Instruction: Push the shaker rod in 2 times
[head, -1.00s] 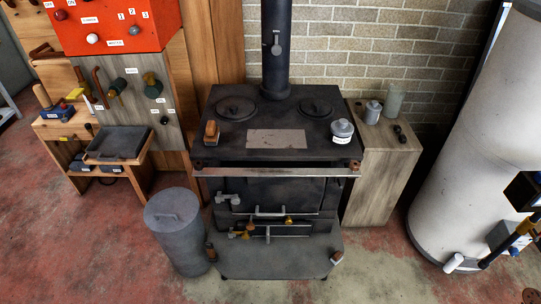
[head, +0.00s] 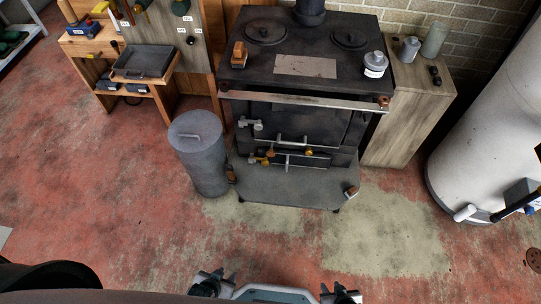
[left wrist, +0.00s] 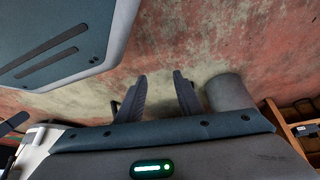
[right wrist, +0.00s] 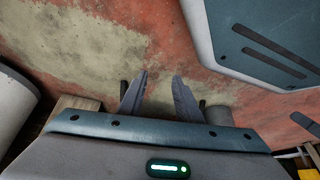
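The black stove (head: 290,82) stands ahead of me. Its lower front carries several small fittings: a grey metal latch (head: 252,125), a horizontal bar handle (head: 292,140), and brass-coloured knobs (head: 270,154) on low rods. I cannot tell for certain which of these is the shaker rod. My left gripper (head: 215,279) and my right gripper (head: 336,290) are low at the bottom of the head view, well short of the stove. The left wrist view shows the left fingers (left wrist: 161,92) apart and empty. The right wrist view shows the right fingers (right wrist: 158,95) apart and empty.
A grey lidded bin (head: 197,155) stands left of the stove. A wooden cabinet (head: 405,125) is to its right, then a white tank (head: 495,120). A metal rail (head: 300,101) crosses the stove front. The floor before the stove is clear.

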